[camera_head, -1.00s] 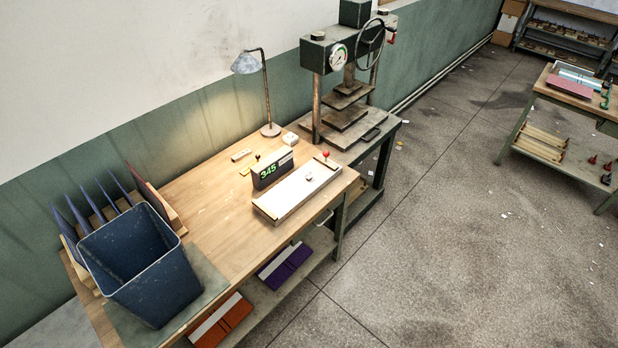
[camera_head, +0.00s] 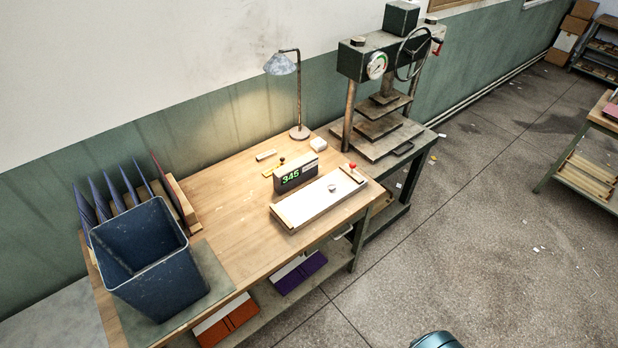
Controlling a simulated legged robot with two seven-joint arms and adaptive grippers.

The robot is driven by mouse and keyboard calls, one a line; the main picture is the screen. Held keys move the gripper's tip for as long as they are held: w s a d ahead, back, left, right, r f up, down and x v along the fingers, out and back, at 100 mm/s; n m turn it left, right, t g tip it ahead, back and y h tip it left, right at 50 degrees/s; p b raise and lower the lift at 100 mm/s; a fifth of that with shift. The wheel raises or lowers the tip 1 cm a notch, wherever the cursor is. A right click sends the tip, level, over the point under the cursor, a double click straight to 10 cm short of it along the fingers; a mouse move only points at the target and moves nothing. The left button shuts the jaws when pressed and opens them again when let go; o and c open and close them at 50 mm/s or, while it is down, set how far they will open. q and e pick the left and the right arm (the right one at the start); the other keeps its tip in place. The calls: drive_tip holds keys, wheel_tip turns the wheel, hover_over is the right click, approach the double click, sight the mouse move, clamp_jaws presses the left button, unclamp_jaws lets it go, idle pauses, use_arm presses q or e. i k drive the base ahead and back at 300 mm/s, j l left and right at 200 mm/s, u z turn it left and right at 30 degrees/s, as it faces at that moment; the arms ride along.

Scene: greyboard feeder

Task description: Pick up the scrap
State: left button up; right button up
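Several small pale scraps lie on the concrete floor to the right of the bench, such as one white scrap (camera_head: 536,249). A yellowish scrap (camera_head: 433,157) lies on the floor beside the press stand. I cannot tell which of these is the task's scrap. Neither of my grippers is in view.
A wooden bench (camera_head: 237,222) holds a blue bin (camera_head: 150,267), a lamp (camera_head: 299,131), a counter reading 345 (camera_head: 295,173) and a white feeder board (camera_head: 310,204). A green press (camera_head: 379,60) stands at its far end. The floor (camera_head: 470,240) on the right is mostly open.

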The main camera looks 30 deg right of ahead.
sight(330, 185)
drive_tip(key=i+l+u, duration=0.15)
drive_tip(key=l, duration=0.45)
drive_tip(key=i+l+u, duration=0.1)
drive_tip(key=l, duration=0.55)
drive_tip(key=i+l+u, duration=0.15)
drive_tip(key=l, duration=0.45)
drive_tip(key=l+u, duration=0.15)
drive_tip(key=l, duration=0.5)
drive_tip(key=i, duration=0.05)
